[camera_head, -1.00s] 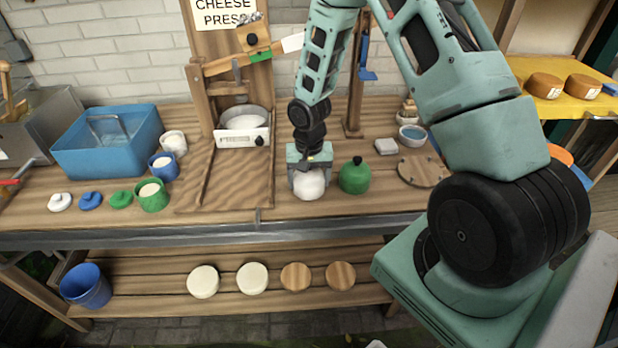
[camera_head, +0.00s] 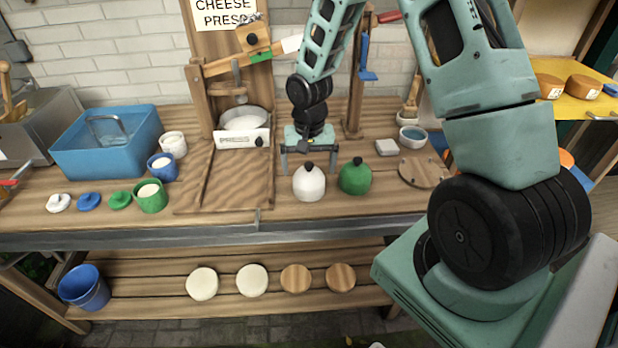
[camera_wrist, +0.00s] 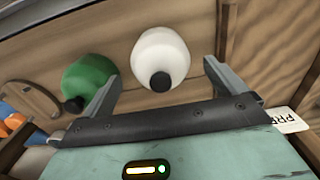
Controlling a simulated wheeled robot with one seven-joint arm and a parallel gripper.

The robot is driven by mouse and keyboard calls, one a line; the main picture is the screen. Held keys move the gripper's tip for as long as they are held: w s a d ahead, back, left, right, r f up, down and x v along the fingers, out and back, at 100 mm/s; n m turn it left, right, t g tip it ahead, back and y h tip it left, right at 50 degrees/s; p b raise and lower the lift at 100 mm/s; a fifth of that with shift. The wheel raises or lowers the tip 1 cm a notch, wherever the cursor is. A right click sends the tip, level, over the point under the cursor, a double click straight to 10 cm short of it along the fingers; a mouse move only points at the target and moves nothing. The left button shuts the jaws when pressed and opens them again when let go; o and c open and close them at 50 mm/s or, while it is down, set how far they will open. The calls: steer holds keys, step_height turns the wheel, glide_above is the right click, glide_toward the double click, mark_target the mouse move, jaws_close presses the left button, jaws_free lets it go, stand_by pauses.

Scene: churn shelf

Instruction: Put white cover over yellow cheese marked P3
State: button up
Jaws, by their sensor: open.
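The white cover (camera_head: 309,184) is a dome with a black knob and stands upright on the bench near its front edge. In the wrist view the white cover (camera_wrist: 160,52) lies between and beyond my fingertips. My gripper (camera_head: 309,168) is open and empty, just above and behind the white cover, apart from it as far as I can see. Its two fingers also show in the wrist view (camera_wrist: 160,82). No yellow cheese is seen under or beside the cover; I cannot read a P3 mark anywhere.
A green cover (camera_head: 355,178) stands close to the right of the white one. The cheese press (camera_head: 243,128) is behind left. A round wooden board (camera_head: 423,173) lies to the right. Orange-brown cheeses (camera_head: 584,86) sit on a yellow shelf (camera_head: 568,101) at far right. Pale and wooden discs lie on the lower shelf (camera_head: 130,288).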

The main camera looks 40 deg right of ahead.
step_height(320, 180, up, 7)
steer(key=shift+f+b, duration=0.2)
steer(key=shift+b, duration=0.1)
steer(key=s+a+r+n, duration=0.3)
steer(key=a+r, duration=0.1)
steer(key=a, duration=0.5)
steer(key=s+a+r+n, duration=0.3)
steer(key=s+a+n, duration=0.2)
steer(key=s, duration=0.5)
steer(key=s+a+r+n, duration=0.2)
steer(key=s+a+n, duration=0.4)
steer(key=s+a, duration=0.4)
steer(key=shift+s+a+r+n+y, duration=0.15)
steer(key=shift+s+r+n+y, duration=0.2)
steer(key=shift+s, duration=0.2)
